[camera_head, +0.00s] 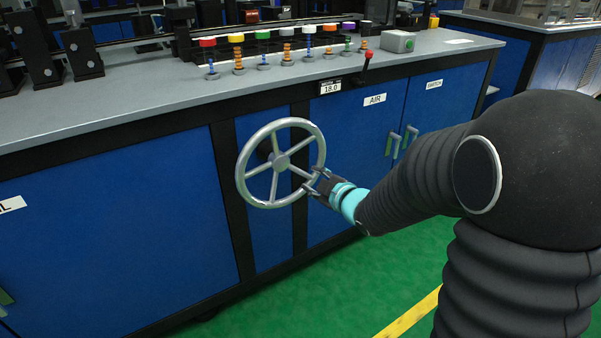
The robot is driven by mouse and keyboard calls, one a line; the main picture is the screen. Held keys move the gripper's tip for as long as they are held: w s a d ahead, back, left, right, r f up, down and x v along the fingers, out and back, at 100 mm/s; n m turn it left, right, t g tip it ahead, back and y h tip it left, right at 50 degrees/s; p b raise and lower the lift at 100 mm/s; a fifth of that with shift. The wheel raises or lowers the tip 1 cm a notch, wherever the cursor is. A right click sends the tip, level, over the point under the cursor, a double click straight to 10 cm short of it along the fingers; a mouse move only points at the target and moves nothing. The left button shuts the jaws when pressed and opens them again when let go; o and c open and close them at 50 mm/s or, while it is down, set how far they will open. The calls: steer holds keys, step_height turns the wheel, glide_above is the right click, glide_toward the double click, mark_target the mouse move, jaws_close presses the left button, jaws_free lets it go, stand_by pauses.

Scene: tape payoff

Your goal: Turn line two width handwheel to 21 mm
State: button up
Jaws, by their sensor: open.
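The grey spoked handwheel (281,162) stands out from the front of the blue cabinet, between dark frame posts. My gripper (316,182) is at the lower right of its rim, with the fingers close around or beside the rim; I cannot tell whether they touch it. The jaws are open. A small display (331,87) on the bench's front edge, above and right of the wheel, reads 18.0. The small label above the number is too small to read.
A red-knobbed lever (367,60) stands right of the display. Cabinet doors with green-grey handles (401,143) are right of the wheel. Several coloured knobs on spring posts and a grey box (397,42) are on the bench (125,95). Green floor (330,290) is clear below.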

mark_target(302, 173)
steer(key=x, duration=0.7)
steer(key=shift+w+a+f, duration=0.1)
steer(key=shift+w+a, duration=0.1)
steer(key=shift+w, duration=0.1)
jaws_close()
